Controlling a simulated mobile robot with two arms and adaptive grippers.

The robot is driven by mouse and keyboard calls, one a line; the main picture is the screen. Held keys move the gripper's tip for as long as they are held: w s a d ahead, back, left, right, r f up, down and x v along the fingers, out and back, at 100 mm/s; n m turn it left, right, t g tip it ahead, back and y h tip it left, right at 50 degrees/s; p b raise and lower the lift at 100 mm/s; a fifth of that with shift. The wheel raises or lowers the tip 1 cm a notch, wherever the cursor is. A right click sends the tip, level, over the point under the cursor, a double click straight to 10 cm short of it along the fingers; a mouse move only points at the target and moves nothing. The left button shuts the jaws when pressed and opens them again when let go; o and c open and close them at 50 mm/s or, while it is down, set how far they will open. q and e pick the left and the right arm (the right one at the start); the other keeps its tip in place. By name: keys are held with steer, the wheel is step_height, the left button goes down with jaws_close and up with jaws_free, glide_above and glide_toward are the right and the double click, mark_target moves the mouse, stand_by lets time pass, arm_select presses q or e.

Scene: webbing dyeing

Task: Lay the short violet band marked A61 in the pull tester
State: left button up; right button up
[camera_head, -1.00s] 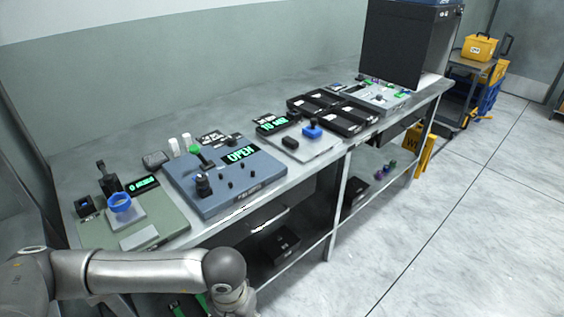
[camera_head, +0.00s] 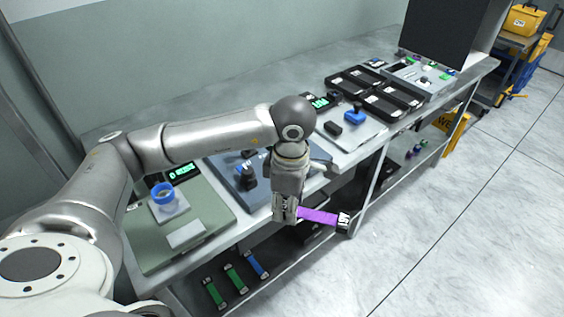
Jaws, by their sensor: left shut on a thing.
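A violet band (camera_head: 318,216) with dark, white-marked ends sticks out to the right from my left gripper (camera_head: 287,212). The gripper is shut on its left end and holds it in front of the bench's front edge. The marking on the band is too small to read. The blue-grey tester with the "OPEN" display in the earlier picture (camera_head: 229,172) stands on the bench behind my left arm. My arm hides most of it, including its display. My right gripper is not in view.
A green device with a blue ring (camera_head: 163,194) stands left on the bench (camera_head: 362,151). A grey device with a blue knob (camera_head: 355,115) and black trays (camera_head: 391,101) stand to the right. Green and blue bands (camera_head: 235,278) lie on the lower shelf.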

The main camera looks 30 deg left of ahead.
arm_select(q)
step_height(320, 180, up, 11)
steer(key=w+n+p, duration=0.2)
steer(key=n, duration=0.8)
steer(key=shift+n, duration=0.3)
steer(key=w+a+f+p, duration=0.2)
steer(key=a+f, duration=0.2)
steer(key=w+a+f+p, duration=0.2)
steer(key=w+a+f, duration=0.1)
steer(key=a+f, duration=0.1)
steer(key=w+a+f+p, duration=0.2)
steer(key=a+f+p, duration=0.1)
steer(key=a+f, duration=0.1)
steer(key=shift+w+a, duration=0.15)
steer(key=shift+a, duration=0.05)
steer(key=shift+f, duration=0.2)
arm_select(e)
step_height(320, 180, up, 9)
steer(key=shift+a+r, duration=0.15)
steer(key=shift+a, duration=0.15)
arm_select(q)
steer(key=shift+f, duration=0.15)
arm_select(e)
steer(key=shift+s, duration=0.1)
arm_select(q)
steer(key=shift+f+b, duration=0.5)
steer(key=shift+b, duration=0.15)
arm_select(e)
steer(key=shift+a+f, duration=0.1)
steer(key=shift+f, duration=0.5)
